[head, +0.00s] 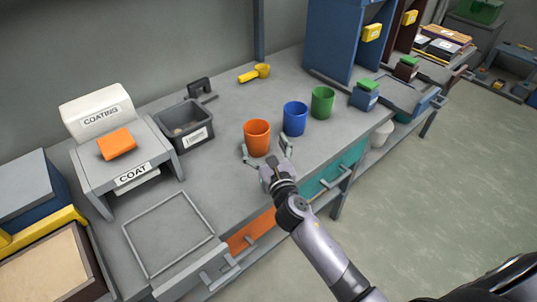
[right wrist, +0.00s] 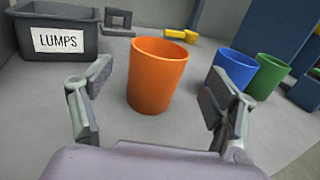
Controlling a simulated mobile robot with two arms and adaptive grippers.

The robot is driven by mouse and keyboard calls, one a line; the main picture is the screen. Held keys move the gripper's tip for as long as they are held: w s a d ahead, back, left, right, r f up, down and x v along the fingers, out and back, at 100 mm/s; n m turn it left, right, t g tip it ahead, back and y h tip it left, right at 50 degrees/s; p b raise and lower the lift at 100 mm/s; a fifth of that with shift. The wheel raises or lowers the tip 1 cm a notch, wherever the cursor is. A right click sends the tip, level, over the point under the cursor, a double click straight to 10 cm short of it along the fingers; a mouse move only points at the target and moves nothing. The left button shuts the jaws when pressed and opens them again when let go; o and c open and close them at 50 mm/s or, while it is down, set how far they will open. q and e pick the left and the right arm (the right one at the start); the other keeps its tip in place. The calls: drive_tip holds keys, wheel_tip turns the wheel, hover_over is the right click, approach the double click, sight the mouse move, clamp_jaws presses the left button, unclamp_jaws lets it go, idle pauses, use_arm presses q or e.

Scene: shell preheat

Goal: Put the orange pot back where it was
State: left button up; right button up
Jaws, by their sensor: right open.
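The orange pot (head: 257,138) stands upright on the grey workbench, first in a row with a blue pot (head: 295,119) and a green pot (head: 322,102). My right gripper (head: 267,150) is open, its fingers spread on either side of the orange pot's near side. In the right wrist view the orange pot (right wrist: 157,75) stands ahead between the two open fingers (right wrist: 158,98), with gaps on both sides and no visible contact. My left gripper is not in view.
A grey LUMPS bin (right wrist: 58,35) is left of the orange pot. The COAT stand (head: 130,165) holds an orange block (head: 116,143). A yellow scoop (head: 255,73) lies behind. A rectangular frame outline (head: 168,233) marks the bench at front left. Blue shelving (head: 340,40) stands at the back.

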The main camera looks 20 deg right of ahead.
drive_tip(key=s, duration=0.4)
drive_tip(key=shift+s+a, duration=0.15)
drive_tip(key=shift+s, duration=0.05)
idle(0.3)
